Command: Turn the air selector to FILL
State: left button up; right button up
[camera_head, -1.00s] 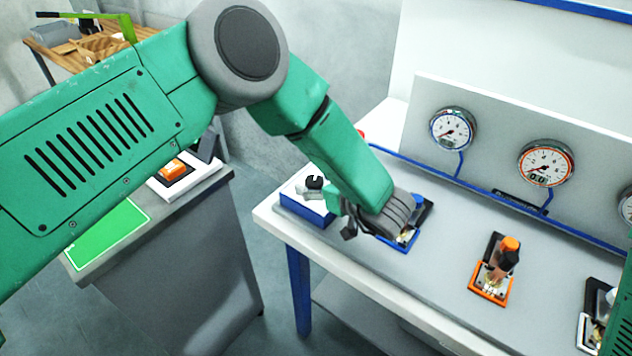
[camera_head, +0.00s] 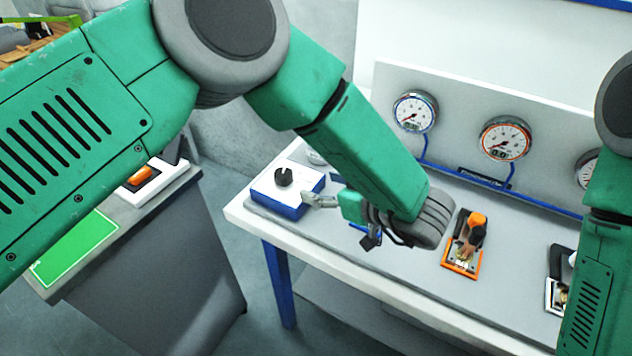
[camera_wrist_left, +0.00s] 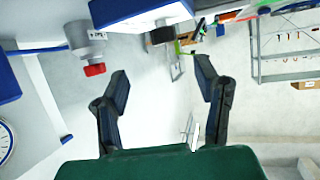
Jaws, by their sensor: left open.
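The air selector appears to be the white and blue box (camera_head: 262,196) with a black knob (camera_head: 284,177), at the left end of the bench. Its labels are too small to read, so I cannot tell the knob's setting. My left gripper (camera_head: 342,220) is open and empty, just right of the box, with one finger close to its right side. I cannot tell if it touches. In the left wrist view the two fingers (camera_wrist_left: 163,88) stand wide apart, with the box (camera_wrist_left: 130,8) and dark knob (camera_wrist_left: 162,35) above them. My right gripper is out of view.
An orange-based valve (camera_head: 460,262) and round gauges (camera_head: 503,138) are right of my left gripper. A grey fitting with a red knob (camera_wrist_left: 94,69) shows in the left wrist view. A grey cabinet with a green panel (camera_head: 75,249) stands left, across a floor gap.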

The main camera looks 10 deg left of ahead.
pick_arm(q)
jog(key=shift+a, duration=0.15)
notch_tip(320, 180, up, 2)
jog(key=r+n+g+h, duration=0.1)
jog(key=n+g+h, duration=0.2)
jog(key=n+g, duration=0.4)
send_over(285, 172)
jog(key=s+d, duration=0.2)
jog(key=s, duration=0.1)
jog(key=shift+s+a+f+n+t+b, duration=0.1)
jog(key=shift+f+n+t+b, duration=0.1)
jog(key=shift+n, duration=0.15)
jog(key=shift+s+a+f+n+t+b, duration=0.1)
jog(key=shift+n+t+b, duration=0.1)
jog(key=shift+n, duration=0.15)
jog(key=w+a+r+n+g+h, duration=0.1)
jog(key=w+a+r+n+h, duration=0.2)
jog(key=r+n+h, duration=0.45)
jog(key=shift+n+h, duration=0.25)
jog(key=shift+n, duration=0.2)
jog(key=f, duration=0.8)
jog(key=d+f, duration=0.1)
jog(key=f, duration=0.4)
jog(key=shift+w+p, duration=0.15)
jog(key=shift+p, duration=0.25)
jog(key=shift+a+f, duration=0.2)
jog(key=shift+f, duration=0.3)
jog(key=shift+d, duration=0.35)
jog(key=c, duration=1.1)
